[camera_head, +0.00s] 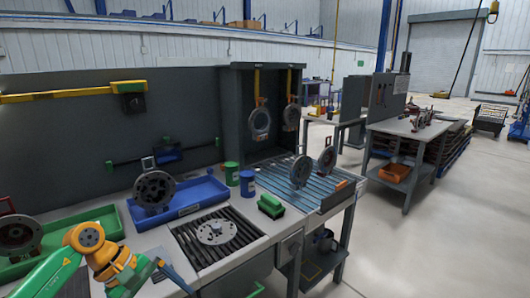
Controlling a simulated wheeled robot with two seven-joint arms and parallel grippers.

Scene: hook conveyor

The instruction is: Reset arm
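My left arm (92,240), green and orange, comes in at the lower left and bends down towards the bottom edge. A dark blue-grey part (172,276) slants down beside its wrist; I cannot tell whether it is a gripper finger. The fingertips are not clear, and no held object shows. My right gripper is not in view. The workbench (262,228) holds round metal parts. One part (154,190) stands in the blue tray (203,191), and one (216,231) lies flat on the black slatted bed (190,243).
A green tray (107,220) with a round part (18,236) is close to my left arm. Two discs hang on yellow hooks (257,88) in the dark cabinet. Two more parts stand on the roller conveyor (318,192). The floor (430,240) at the right is clear.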

